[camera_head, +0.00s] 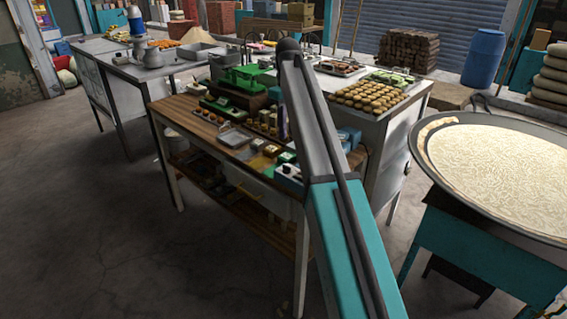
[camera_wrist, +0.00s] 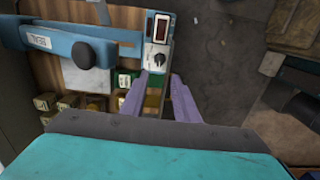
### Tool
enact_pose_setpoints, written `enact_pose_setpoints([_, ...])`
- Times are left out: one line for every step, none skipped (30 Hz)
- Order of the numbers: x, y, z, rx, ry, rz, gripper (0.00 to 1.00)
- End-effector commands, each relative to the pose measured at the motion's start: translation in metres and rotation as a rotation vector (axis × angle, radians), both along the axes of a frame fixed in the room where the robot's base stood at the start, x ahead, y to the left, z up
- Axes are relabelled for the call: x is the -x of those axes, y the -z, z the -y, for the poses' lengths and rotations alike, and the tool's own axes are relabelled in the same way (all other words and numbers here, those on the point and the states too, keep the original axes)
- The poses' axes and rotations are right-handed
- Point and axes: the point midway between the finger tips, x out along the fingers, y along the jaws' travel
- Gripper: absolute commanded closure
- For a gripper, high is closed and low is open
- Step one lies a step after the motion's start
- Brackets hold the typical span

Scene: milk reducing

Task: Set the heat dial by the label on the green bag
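A white control box (camera_wrist: 153,56) with a small dial (camera_wrist: 158,59) and a dark red display window (camera_wrist: 161,28) is at top centre of the wrist view. The box also shows at the table's near end in the head view (camera_head: 288,174). My gripper (camera_wrist: 161,78) is open and empty, with two purple fingers apart just below the dial in the picture. I cannot tell whether they touch anything. Green bags (camera_wrist: 126,77) with pale labels lie left of and partly behind the fingers. Their writing and the dial's marks are too small to read. My gripper is hidden in the head view.
A blue sealer arm (camera_wrist: 40,42) with a black knob (camera_wrist: 83,54) lies left of the box. Several small labelled packets (camera_wrist: 68,102) are close by. The wooden table (camera_head: 185,106) is crowded. A wide pan (camera_head: 500,165) stands at right. Floor (camera_head: 110,230) at left is clear.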

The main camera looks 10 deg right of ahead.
Motion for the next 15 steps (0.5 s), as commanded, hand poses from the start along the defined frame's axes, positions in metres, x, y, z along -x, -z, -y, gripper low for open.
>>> enact_pose_setpoints([0.000,0.000,-0.001,0.000,-0.001,0.000,0.72])
enact_pose_setpoints([0.000,0.001,-0.001,0.000,-0.002,0.000,0.72])
enact_pose_setpoints([0.000,0.001,-0.001,0.000,-0.002,0.000,0.72])
enact_pose_setpoints([0.000,0.002,-0.002,0.000,-0.002,0.000,0.72])
enact_pose_setpoints([0.000,0.003,-0.002,0.000,-0.003,0.000,0.72])
enact_pose_setpoints([0.000,0.004,-0.002,0.000,-0.003,0.000,0.72])
enact_pose_setpoints([0.000,0.005,-0.002,0.000,-0.003,0.000,0.72])
enact_pose_setpoints([0.000,0.007,-0.002,0.000,-0.003,0.000,0.72])
enact_pose_setpoints([0.000,0.010,-0.002,-0.001,-0.004,0.001,0.72])
enact_pose_setpoints([0.000,0.012,-0.002,0.000,-0.004,0.000,0.72])
enact_pose_setpoints([0.000,0.015,-0.002,0.000,-0.004,0.000,0.72])
enact_pose_setpoints([0.001,0.019,-0.002,-0.001,-0.004,-0.001,0.72])
enact_pose_setpoints([0.001,0.022,-0.003,0.000,-0.004,-0.001,0.72])
enact_pose_setpoints([0.001,0.025,-0.003,0.000,-0.004,-0.001,0.72])
enact_pose_setpoints([0.001,0.030,-0.003,-0.001,-0.004,-0.001,0.72])
